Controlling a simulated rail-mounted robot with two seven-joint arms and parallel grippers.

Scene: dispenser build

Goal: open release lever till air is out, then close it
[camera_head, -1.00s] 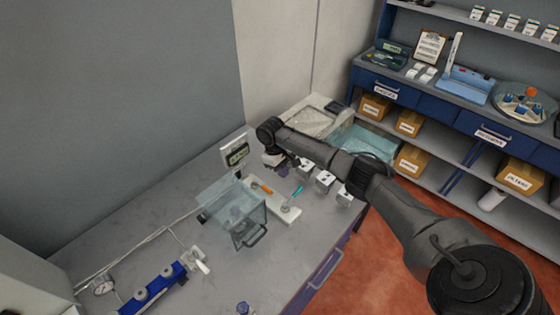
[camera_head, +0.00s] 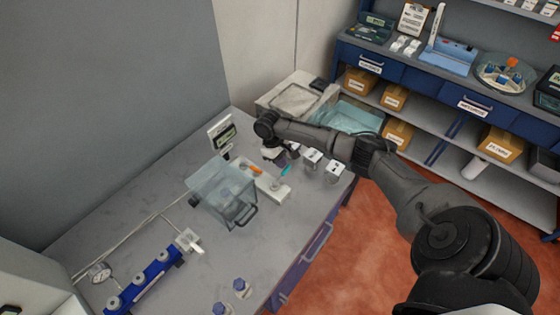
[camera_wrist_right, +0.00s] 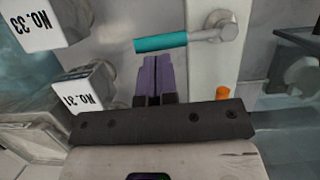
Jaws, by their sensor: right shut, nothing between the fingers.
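A white block (camera_head: 266,184) on the grey bench carries two levers. The orange one (camera_head: 255,169) is toward the back. The teal one (camera_head: 285,171) is toward the front and angles up to the right from its round metal pivot. In the right wrist view the teal lever (camera_wrist_right: 160,43) lies just beyond my fingertips, and an orange end (camera_wrist_right: 222,93) shows to the right. My right gripper (camera_head: 283,160) is shut and empty, its purple fingers (camera_wrist_right: 154,60) together beside the teal lever; contact cannot be told. My left gripper is out of view. Which lever is the release lever is not marked.
A clear chamber (camera_head: 221,190) stands left of the block, with a display (camera_head: 222,133) behind it. Labelled containers (camera_head: 334,168) stand close right of my gripper. A blue manifold (camera_head: 143,286) and gauge (camera_head: 99,271) are front left. Bare bench lies between (camera_head: 225,249).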

